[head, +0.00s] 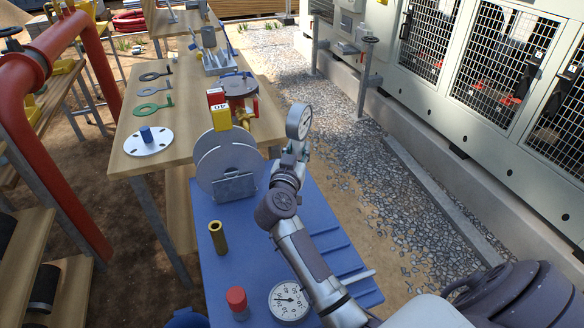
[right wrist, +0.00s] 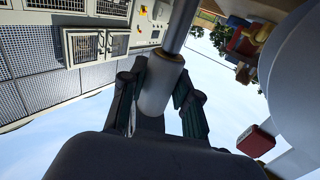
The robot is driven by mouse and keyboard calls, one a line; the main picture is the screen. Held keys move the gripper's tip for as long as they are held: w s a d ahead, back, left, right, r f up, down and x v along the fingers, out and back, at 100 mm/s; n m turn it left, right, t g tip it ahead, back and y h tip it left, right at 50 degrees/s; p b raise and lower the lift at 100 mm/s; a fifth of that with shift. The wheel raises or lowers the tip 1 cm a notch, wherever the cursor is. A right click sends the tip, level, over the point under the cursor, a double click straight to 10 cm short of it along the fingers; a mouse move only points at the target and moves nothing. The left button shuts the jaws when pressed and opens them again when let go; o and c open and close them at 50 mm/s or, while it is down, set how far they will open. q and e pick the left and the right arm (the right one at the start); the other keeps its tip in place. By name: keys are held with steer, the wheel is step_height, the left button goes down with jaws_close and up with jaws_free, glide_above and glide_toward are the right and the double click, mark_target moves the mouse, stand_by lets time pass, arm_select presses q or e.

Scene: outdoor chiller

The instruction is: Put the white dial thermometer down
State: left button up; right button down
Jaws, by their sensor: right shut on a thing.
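A white dial thermometer (head: 299,122) with a round pale face stands up from my right gripper (head: 290,165), above the far right part of the blue surface (head: 262,262). My right gripper is shut on it. In the right wrist view the gripper's dark fingers (right wrist: 160,98) are on both sides of a pale grey cylinder (right wrist: 161,82) with a narrower grey rod above it. The dial face is out of sight there. My left gripper is not in view.
A second round white gauge (head: 289,300), a red-capped piece (head: 237,301) and a brass tube (head: 218,237) are on the blue surface. Large grey discs (head: 228,160) stand at its far left. A wooden table (head: 180,108) is behind; gravel (head: 370,170) lies right.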

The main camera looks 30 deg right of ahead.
steer(key=f, duration=0.1)
steer(key=w+f+b, duration=0.1)
steer(key=f, duration=0.1)
steer(key=w+f, duration=0.1)
steer(key=f, duration=0.1)
steer(key=shift+w+f, duration=0.15)
steer(key=shift+f, duration=0.1)
steer(key=c, duration=0.8)
jaws_free()
steer(key=shift+c, duration=0.2)
steer(key=v, duration=1.2)
